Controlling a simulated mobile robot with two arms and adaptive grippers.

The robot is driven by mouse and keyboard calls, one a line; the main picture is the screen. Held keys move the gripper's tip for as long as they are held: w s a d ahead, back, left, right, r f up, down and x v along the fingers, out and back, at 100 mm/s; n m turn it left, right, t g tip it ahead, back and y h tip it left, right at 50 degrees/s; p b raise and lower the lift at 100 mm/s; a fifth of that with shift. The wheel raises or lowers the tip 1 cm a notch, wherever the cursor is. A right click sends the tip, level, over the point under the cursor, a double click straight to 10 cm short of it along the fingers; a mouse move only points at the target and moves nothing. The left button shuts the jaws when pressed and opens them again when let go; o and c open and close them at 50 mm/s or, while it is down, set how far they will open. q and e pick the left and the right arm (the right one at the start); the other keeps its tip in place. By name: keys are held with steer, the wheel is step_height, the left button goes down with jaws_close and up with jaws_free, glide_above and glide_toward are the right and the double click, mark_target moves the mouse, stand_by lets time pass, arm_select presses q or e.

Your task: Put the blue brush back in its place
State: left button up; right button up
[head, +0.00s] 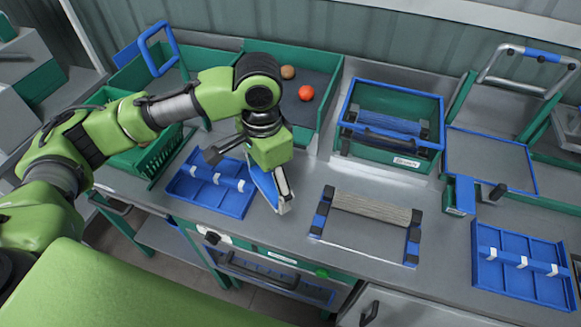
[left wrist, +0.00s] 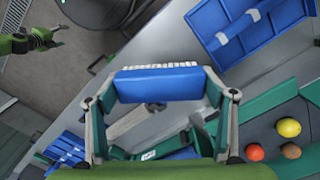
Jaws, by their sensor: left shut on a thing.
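My left gripper (head: 283,200) is shut on the blue brush (left wrist: 155,83), above the grey worktop in the head view. The left wrist view shows the brush's blue body across between the two fingers, with pale bristles along its far edge. In the head view a blue part of the brush (head: 262,184) shows beside the gripper; the arm hides much of it. A blue divided tray (head: 232,208) with white clips lies just left of the gripper. My right gripper (left wrist: 48,38) is small and far off in the left wrist view; its jaw state is unclear.
A green-walled sorting tray (head: 327,105) behind holds a red tomato (head: 306,93) and a brown one (head: 288,72). A roller stand (head: 365,235) is right of my gripper. A blue-rimmed green crate (head: 385,165) stands behind it. Another blue divided tray (head: 515,283) lies at right.

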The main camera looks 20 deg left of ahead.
step_height(320, 180, up, 8)
steer(key=a+p, duration=0.2)
steer(key=p, duration=0.5)
arm_select(q)
steer(key=w+f+m+b, duration=0.1)
steer(key=w+f+m, duration=0.1)
steer(key=m, duration=0.4)
steer(key=w+f+m+b, duration=0.2)
steer(key=w+f+m, duration=0.1)
steer(key=f+m, duration=0.2)
steer(key=w+d+f+m+b, duration=0.1)
steer(key=w+f+m+b, duration=0.1)
steer(key=m, duration=0.6)
steer(key=shift+w+d+f+m, duration=0.1)
steer(key=shift+w+f+m, duration=0.1)
steer(key=shift+w+f, duration=0.3)
steer(key=shift+w+f+m, duration=0.2)
steer(key=shift+w+f, duration=0.05)
steer(key=shift+f, duration=0.3)
steer(key=shift+f+b, duration=0.55)
steer(key=shift+f, duration=1.05)
arm_select(e)
step_height(320, 180, down, 6)
steer(key=shift+s+a+f, duration=0.15)
steer(key=shift+a, duration=0.15)
arm_select(q)
steer(key=shift+f, duration=0.5)
arm_select(e)
steer(key=shift+a, duration=0.2)
